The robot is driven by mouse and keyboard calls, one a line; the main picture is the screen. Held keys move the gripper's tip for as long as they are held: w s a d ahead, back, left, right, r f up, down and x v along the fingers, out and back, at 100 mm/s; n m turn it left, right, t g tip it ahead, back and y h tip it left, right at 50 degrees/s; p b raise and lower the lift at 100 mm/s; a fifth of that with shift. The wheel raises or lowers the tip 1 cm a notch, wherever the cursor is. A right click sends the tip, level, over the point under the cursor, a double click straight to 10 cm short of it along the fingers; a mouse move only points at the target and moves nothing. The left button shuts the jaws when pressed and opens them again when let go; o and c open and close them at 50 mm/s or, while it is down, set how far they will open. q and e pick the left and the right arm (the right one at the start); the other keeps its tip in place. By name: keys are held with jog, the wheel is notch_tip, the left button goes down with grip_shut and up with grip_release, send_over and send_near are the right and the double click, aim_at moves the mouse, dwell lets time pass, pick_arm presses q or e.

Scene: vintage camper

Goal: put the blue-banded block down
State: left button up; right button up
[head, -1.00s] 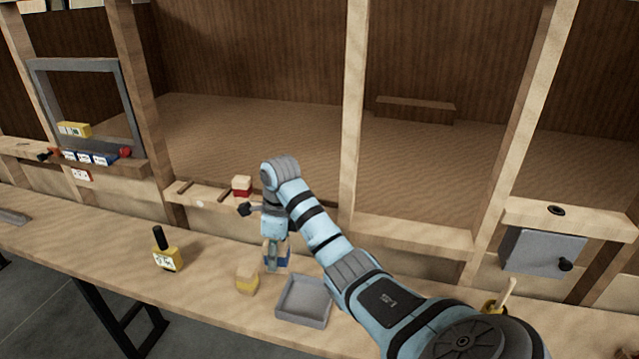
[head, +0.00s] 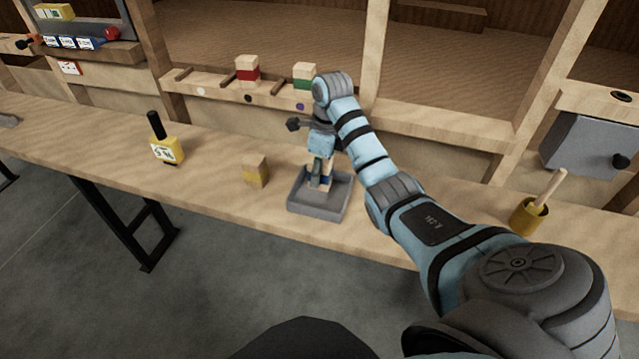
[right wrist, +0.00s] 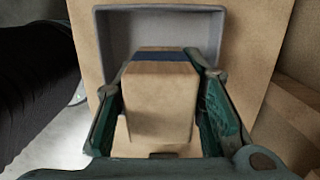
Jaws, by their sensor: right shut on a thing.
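The blue-banded block (head: 327,182) is pale wood with a blue band. My right gripper (head: 318,174) points down and is shut on it, within the outline of the grey tray (head: 318,212) on the bench. In the right wrist view the block (right wrist: 160,100) sits between the two green fingers, with its blue band at the far end and the grey tray (right wrist: 160,20) beyond it. I cannot tell whether the block touches the tray floor. My left gripper is not in view.
A yellow-banded block (head: 256,171) and a yellow bottle (head: 167,150) with a black top stand left of the tray. A red-banded block (head: 247,69) and a green-banded block (head: 304,76) stand on the ledge behind. A yellow cup (head: 528,215) with a stick stands to the right.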

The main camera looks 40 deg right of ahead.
aim_at(320, 183)
jog(key=shift+s+f, duration=0.15)
jog(key=shift+f, duration=1.75)
jog(key=shift+f, duration=0.1)
jog(key=o, duration=1.2)
jog(key=r, duration=0.2)
jog(key=r+p, duration=0.1)
jog(key=r, duration=0.2)
jog(key=shift+s+d+r, duration=0.1)
jog(key=shift+s+d, duration=0.05)
jog(key=shift+d, duration=0.05)
jog(key=r+p, duration=0.4)
jog(key=p, duration=0.1)
jog(key=s+r+p, duration=0.1)
jog(key=r+p, duration=0.1)
jog(key=r, duration=0.1)
jog(key=shift+d+r, duration=0.1)
jog(key=shift+d, duration=0.1)
